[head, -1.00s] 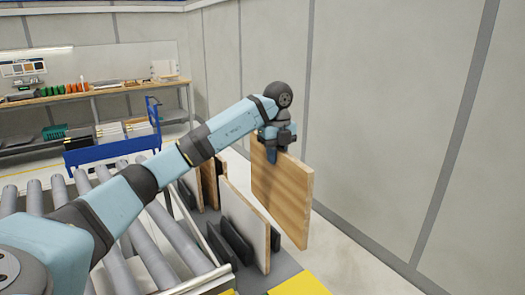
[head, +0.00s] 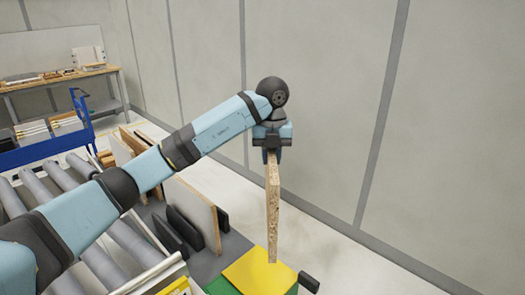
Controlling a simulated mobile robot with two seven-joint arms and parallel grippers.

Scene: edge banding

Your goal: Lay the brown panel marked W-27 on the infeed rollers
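My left gripper (head: 272,148) is shut on the top edge of a wooden panel (head: 273,210). The panel hangs upright in the air, seen nearly edge-on, with a speckled chipboard edge facing me. Its marking does not show. The infeed rollers (head: 125,240) are grey cylinders at the lower left, partly hidden behind my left arm. My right gripper is not in view.
A rack with black dividers (head: 185,228) holds a pale panel (head: 190,205) and other boards (head: 128,150) right of the rollers. A yellow-topped block (head: 262,268) stands below the held panel. A blue cart (head: 45,145) and a workbench (head: 60,82) stand behind. Open floor lies at right.

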